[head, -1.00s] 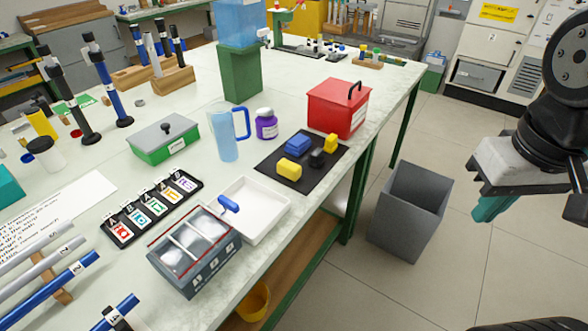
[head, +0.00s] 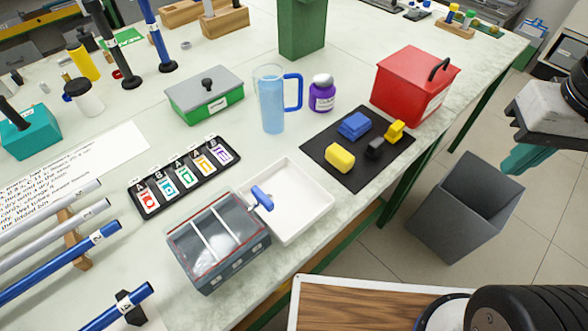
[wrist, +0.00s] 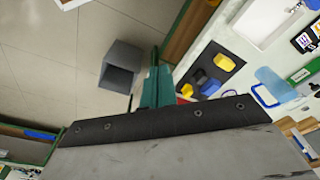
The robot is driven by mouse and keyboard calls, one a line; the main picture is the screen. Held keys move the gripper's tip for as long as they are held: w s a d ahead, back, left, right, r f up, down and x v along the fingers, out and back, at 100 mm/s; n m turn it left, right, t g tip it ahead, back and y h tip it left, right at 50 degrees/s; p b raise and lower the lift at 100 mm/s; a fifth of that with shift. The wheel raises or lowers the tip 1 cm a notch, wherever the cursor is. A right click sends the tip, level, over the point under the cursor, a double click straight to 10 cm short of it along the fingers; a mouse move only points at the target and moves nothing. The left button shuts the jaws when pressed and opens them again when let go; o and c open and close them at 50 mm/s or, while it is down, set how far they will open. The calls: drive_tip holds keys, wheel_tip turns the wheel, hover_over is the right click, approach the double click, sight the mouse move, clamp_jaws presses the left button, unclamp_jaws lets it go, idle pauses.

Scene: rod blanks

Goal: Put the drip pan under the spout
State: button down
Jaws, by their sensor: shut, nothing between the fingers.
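The drip pan appears to be the shallow white tray (head: 312,205) on the near edge of the table, empty. It also shows at the top of the wrist view (wrist: 250,28). A blue-handled piece lies over its left edge. The green stand (head: 302,28) is at the top of the head view; the blue tank and its spout are out of frame above it. My gripper (head: 525,158), with teal fingers, is at the right, out past the table edge and well away from the pan. Its fingers (wrist: 150,90) are shut and empty.
A black mat (head: 335,178) with yellow, blue and black blocks lies right of the pan, a red box (head: 412,88) behind. A glass-lidded case (head: 215,245) touches or nearly touches the pan's left. A jug (head: 272,105) and purple jar (head: 321,95) stand before the stand. A grey bin (head: 465,210) is on the floor.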

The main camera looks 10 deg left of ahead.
drive_tip(key=w+a+f+m, duration=0.1)
drive_tip(key=w+a+f, duration=0.1)
drive_tip(key=w+a, duration=0.45)
drive_tip(key=m+g, duration=0.1)
drive_tip(key=m, duration=0.3)
hover_over(304, 186)
drive_tip(key=s+a, duration=0.2)
drive_tip(key=s, duration=0.2)
wheel_tip(304, 186, down, 14)
wheel_tip(304, 186, down, 10)
drive_tip(key=shift+w+d+r, duration=0.1)
drive_tip(key=shift+r, duration=0.1)
drive_tip(key=w, duration=0.1)
drive_tip(key=w+d, duration=0.1)
drive_tip(key=w, duration=0.1)
drive_tip(key=shift+d+f, duration=0.15)
drive_tip(key=shift+f, duration=0.1)
drive_tip(key=shift+w+d, duration=0.2)
drive_tip(key=shift+w, duration=0.15)
drive_tip(key=shift+w+d, duration=0.25)
drive_tip(key=shift+w, duration=0.25)
drive_tip(key=shift+w+d, duration=0.2)
drive_tip(key=shift+w, duration=0.3)
